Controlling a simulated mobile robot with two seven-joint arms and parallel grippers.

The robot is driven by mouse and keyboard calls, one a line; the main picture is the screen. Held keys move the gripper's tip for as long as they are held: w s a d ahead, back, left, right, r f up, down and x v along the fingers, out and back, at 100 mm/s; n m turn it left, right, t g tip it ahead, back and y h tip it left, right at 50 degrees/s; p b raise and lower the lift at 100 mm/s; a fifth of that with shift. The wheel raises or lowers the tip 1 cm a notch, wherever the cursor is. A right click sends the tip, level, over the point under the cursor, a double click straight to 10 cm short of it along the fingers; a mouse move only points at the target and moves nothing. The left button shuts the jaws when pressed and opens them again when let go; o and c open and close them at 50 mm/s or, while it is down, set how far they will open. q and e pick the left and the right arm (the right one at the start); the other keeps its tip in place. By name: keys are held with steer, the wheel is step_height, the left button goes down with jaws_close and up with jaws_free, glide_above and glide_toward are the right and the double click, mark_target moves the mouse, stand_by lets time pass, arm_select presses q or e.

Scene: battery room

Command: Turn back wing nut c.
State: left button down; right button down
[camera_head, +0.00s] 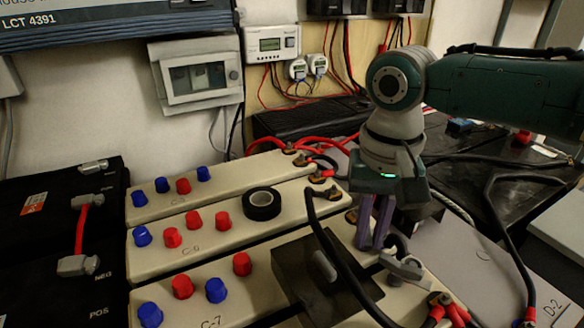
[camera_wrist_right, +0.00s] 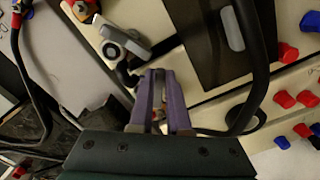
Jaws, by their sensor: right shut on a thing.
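My right gripper (camera_head: 372,240) comes down from above at the front right end of the cream battery cells. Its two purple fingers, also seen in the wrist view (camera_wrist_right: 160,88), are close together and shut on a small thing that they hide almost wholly. I take it for wing nut c by its place at the cell terminals; no letter c is readable. A grey clamp-like fitting (camera_head: 402,266) sits just right of the fingertips, and shows in the wrist view (camera_wrist_right: 124,42) too. My left gripper is not in view.
A black cable (camera_head: 330,245) arches close left of the fingers over a dark plate (camera_head: 296,272) with a grey handle. Cream cells (camera_head: 192,272) carry red and blue caps and a black tape roll (camera_head: 262,204). Red-ended cables (camera_head: 448,308) lie at the front right.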

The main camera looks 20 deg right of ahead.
steer(key=p, duration=0.1)
steer(key=m, duration=0.1)
steer(key=m+p, duration=0.1)
steer(key=shift+w+a+r+p, duration=0.1)
steer(key=shift+a+r+p, duration=0.15)
steer(key=shift+p, duration=0.1)
steer(key=m+p, duration=0.1)
steer(key=m, duration=0.2)
steer(key=shift+w+a+f+p, duration=0.1)
steer(key=shift+w+a+p, duration=0.05)
steer(key=shift+p, duration=0.25)
steer(key=m, duration=0.1)
steer(key=m+p, duration=0.1)
steer(key=shift+w+a+f+m, duration=0.1)
steer(key=shift+w+m, duration=0.15)
steer(key=shift+m, duration=0.15)
steer(key=shift+w+m, duration=0.15)
steer(key=shift+m, duration=0.6)
steer(key=shift+w+m, duration=0.15)
steer(key=shift+m, duration=0.9)
steer(key=c, duration=0.9)
jaws_free()
